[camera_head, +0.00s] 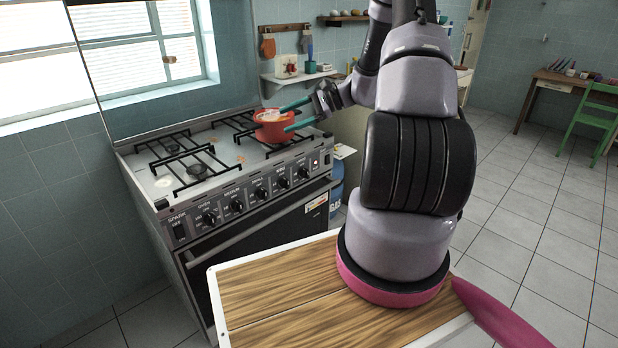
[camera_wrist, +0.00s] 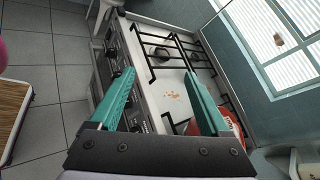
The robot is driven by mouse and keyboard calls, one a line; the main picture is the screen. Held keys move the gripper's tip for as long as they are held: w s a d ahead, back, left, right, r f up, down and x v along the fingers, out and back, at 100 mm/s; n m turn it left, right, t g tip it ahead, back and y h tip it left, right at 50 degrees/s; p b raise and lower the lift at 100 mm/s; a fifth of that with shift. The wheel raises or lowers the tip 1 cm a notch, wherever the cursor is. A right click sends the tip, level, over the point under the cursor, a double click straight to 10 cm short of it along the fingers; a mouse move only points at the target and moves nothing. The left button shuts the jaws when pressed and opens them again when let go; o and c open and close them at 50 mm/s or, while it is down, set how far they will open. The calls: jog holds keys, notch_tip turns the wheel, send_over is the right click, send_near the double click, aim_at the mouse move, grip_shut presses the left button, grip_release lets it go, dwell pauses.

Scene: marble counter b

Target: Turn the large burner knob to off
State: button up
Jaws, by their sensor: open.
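The stove (camera_head: 240,150) has a row of several dark knobs along its front panel; one is the second knob from the left (camera_head: 237,206). The small labels are too blurred for me to tell which knob is the large burner's. The knobs show edge-on at the left in the wrist view (camera_wrist: 112,72). My gripper (camera_head: 283,119) has teal fingers spread apart and empty. It is over the stove's right end, with its fingers overlapping the pot in the head view. In the wrist view my gripper (camera_wrist: 158,73) points along the stove, the knob panel beyond its left finger.
A red pot (camera_head: 268,131) sits on the right rear of the stove; it shows by the right finger in the wrist view (camera_wrist: 231,118). Black grates (camera_head: 185,165) cover the burners. A window and tiled wall stand behind.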

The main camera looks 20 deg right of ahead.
jog(key=w+d+f+m+t, duration=0.2)
jog(key=d+f+m+t, duration=0.15)
jog(key=f, duration=0.35)
jog(key=w+d+f+m+t, duration=0.1)
jog(key=d+f+m+t, duration=0.25)
jog(key=f, duration=0.45)
jog(key=m+t+h, duration=0.5)
jog(key=m+h, duration=0.1)
jog(key=m, duration=0.3)
send_near(308, 175)
jog(key=x, duration=0.9)
jog(key=shift+w, duration=0.35)
jog(key=shift+f, duration=0.15)
